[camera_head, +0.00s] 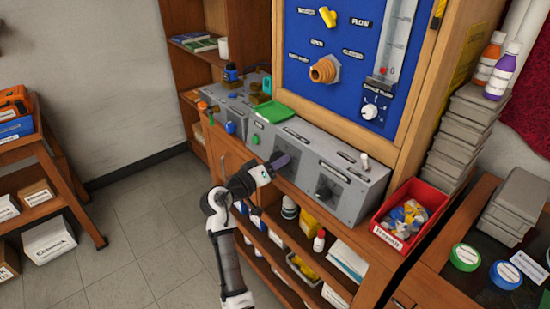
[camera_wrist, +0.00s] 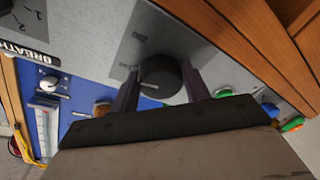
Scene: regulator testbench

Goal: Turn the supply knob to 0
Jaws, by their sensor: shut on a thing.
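In the wrist view a round black knob (camera_wrist: 160,74) with a light pointer mark sits on a grey plate (camera_wrist: 140,35) with printed scale marks. My gripper (camera_wrist: 162,88) has one dark finger on each side of the knob and is shut on it. In the head view my gripper (camera_head: 277,163) reaches the sloping front of the long grey console (camera_head: 312,158), at its middle plate, and hides the knob there. I cannot read the name label of this knob, so I cannot confirm that it is the supply knob.
A blue panel (camera_head: 310,85) with a yellow valve, brass fitting, flow tube and white dial (camera_head: 370,111) rises behind the console. Another dark plate (camera_head: 328,187) is to the right. A red bin (camera_head: 412,205) stands at the console's right end. Open floor lies left.

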